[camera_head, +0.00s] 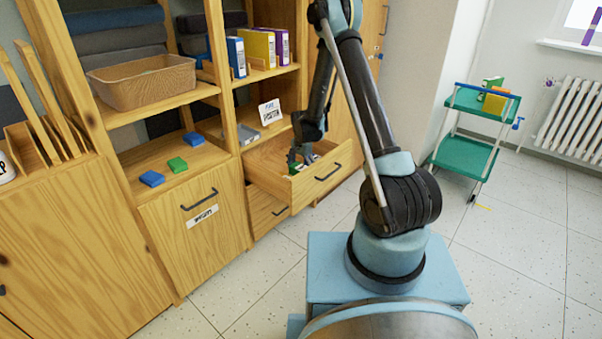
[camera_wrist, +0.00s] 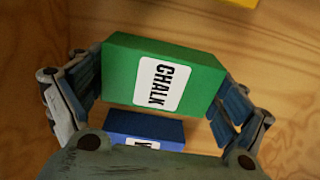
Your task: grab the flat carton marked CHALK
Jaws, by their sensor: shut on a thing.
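The flat green carton with a white CHALK label (camera_wrist: 198,73) lies between the two fingers of my gripper (camera_wrist: 165,90) in the wrist view. The fingers press on its left and right ends, so the gripper is shut on it. In the head view my gripper (camera_head: 295,160) reaches down into an open wooden drawer (camera_head: 322,175). There the carton is too small and too covered to make out clearly.
In the wrist view a blue box (camera_wrist: 165,128) with a partly hidden label sits close below the carton, and a yellow edge (camera_wrist: 220,2) shows at the top. Blue and green blocks (camera_head: 178,164) lie on the shelf left of the drawer. A green trolley (camera_head: 465,155) stands at right.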

